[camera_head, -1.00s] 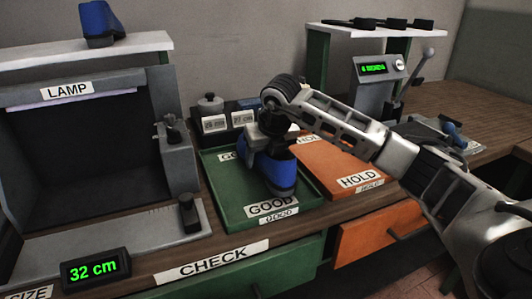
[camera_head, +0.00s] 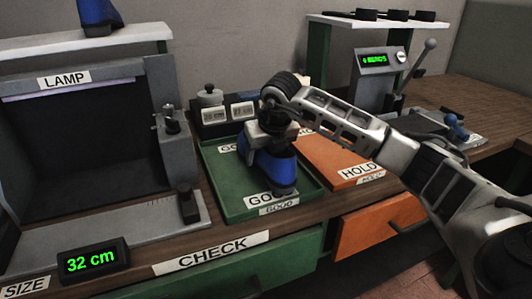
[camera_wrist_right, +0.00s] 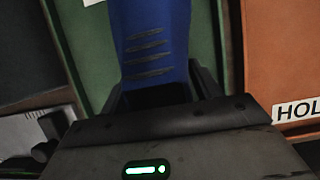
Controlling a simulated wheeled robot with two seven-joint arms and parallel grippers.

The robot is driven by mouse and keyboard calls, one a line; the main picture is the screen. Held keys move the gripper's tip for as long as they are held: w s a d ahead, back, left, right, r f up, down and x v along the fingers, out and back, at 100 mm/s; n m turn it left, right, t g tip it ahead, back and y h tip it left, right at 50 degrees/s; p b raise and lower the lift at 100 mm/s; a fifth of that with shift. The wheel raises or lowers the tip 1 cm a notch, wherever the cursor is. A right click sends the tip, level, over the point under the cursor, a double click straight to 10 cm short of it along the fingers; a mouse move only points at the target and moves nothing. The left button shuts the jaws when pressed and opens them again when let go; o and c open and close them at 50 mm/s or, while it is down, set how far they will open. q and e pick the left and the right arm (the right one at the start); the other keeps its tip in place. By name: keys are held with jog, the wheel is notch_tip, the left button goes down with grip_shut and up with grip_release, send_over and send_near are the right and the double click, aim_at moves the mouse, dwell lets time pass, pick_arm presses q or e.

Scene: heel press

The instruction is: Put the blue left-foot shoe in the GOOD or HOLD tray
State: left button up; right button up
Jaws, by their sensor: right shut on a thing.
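The blue shoe (camera_head: 276,174) is at the green GOOD tray (camera_head: 233,208), upright, with its toe toward the tray's front edge. My right gripper (camera_head: 270,140) is above the shoe and shut on its upper part. In the right wrist view the blue shoe (camera_wrist_right: 150,45) sits between the fingers over the green tray. I cannot tell whether its sole touches the tray floor. The orange HOLD tray (camera_head: 325,160) lies just right of the GOOD tray, partly hidden by my right arm. My left gripper is not in view.
The lamp booth (camera_head: 85,140) stands at the left, with another blue shoe (camera_head: 97,12) on its shelf. A lever machine (camera_head: 385,75) is at the back right.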

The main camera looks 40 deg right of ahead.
jog(key=shift+f, duration=0.25)
jog(key=o, duration=1.5)
jog(key=shift+c, duration=0.2)
jog(key=shift+s+r, duration=0.1)
jog(key=shift+r, duration=0.2)
jog(key=v, duration=1.5)
jog(key=shift+s, duration=0.15)
jog(key=shift+r, duration=0.15)
